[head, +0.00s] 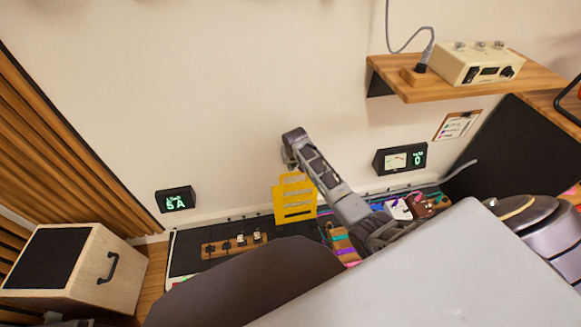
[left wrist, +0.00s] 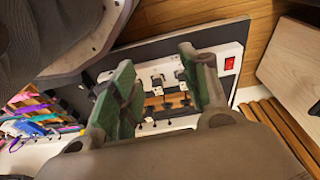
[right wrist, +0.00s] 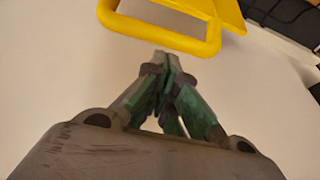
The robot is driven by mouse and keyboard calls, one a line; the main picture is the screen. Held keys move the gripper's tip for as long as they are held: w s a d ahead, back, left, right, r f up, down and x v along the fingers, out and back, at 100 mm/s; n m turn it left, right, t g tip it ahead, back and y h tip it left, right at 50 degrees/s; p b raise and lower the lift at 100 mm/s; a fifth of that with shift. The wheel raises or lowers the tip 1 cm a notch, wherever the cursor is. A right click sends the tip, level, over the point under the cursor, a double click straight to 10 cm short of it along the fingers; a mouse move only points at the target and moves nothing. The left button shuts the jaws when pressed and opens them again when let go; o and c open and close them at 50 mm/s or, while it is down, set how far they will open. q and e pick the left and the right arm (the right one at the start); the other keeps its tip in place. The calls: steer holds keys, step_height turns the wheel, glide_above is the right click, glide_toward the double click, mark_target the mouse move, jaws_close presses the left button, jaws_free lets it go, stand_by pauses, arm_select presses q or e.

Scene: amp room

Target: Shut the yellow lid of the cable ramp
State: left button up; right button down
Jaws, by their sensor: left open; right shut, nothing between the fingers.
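The yellow lid (head: 295,200) of the cable ramp stands raised, with slots across its face, at the middle of the head view. In the right wrist view, a yellow loop of it (right wrist: 165,35) crosses the top. My right gripper (head: 290,163) is by the lid's upper edge. Its fingers (right wrist: 168,60) are shut and empty, tips close to the loop; I cannot tell if they touch it. My left gripper (left wrist: 155,58) is open and empty over a board with a red switch. The lower part of the ramp is largely hidden by my right arm.
A wooden strip with several plugs (head: 235,244) lies left of the lid. Coloured cables (head: 335,240) lie to its right. A wooden box with a handle (head: 85,265) stands at left. A shelf (head: 410,88) and a meter (head: 400,158) are on the wall.

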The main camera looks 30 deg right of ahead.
arm_select(q)
steer(key=shift+d+r, duration=0.25)
steer(key=shift+r, duration=0.9)
